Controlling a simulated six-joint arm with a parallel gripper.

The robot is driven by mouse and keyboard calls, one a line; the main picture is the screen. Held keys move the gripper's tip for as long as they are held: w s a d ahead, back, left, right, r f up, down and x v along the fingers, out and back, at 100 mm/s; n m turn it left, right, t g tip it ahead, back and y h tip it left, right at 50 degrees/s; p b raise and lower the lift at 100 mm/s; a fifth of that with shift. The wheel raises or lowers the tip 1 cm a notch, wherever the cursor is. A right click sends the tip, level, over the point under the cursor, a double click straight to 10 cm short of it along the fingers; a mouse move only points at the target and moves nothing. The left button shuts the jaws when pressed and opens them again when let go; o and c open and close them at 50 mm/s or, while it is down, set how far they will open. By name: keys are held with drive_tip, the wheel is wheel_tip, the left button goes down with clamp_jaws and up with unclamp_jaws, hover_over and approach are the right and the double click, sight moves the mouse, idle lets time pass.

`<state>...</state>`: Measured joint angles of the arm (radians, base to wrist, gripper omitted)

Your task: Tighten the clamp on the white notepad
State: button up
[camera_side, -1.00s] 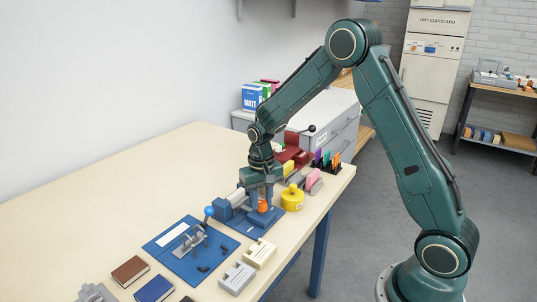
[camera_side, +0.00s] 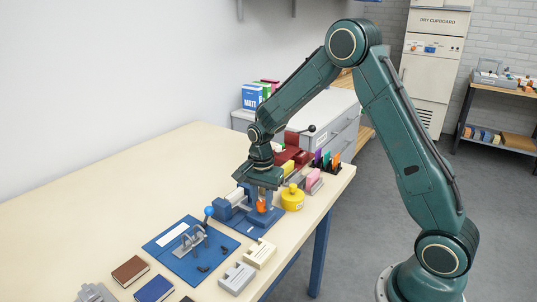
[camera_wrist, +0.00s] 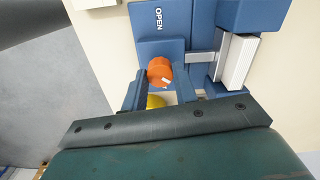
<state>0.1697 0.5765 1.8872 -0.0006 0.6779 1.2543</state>
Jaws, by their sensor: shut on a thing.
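The blue clamp (camera_side: 262,222) stands on the table, marked OPEN on its plate in the wrist view (camera_wrist: 178,20). The white notepad (camera_wrist: 237,62) sits at the clamp's blue jaw, next to a grey metal bar. In the side view the notepad (camera_side: 237,195) shows behind the clamp. An orange knob (camera_wrist: 158,69) with a white mark is on the clamp. My gripper (camera_wrist: 161,86) is shut on the orange knob, one finger on each side. In the side view my gripper (camera_side: 263,203) points down over the knob and partly hides it.
A yellow round container (camera_side: 292,198) stands close right of the clamp. A blue board with a toggle clamp (camera_side: 190,247) and cream blocks (camera_side: 260,253) lie nearer the front. Pink and yellow pads and a dark card rack (camera_side: 326,166) stand behind right. The table's left is clear.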

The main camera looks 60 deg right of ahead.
sight(262, 203)
drive_tip(key=m, duration=0.7)
idle(0.4)
drive_tip(key=o, duration=1)
drive_tip(key=shift+c, duration=0.2)
drive_tip(key=shift+r, duration=0.1)
wheel_tip(262, 203, up, 14)
drive_tip(key=shift+f, duration=0.2)
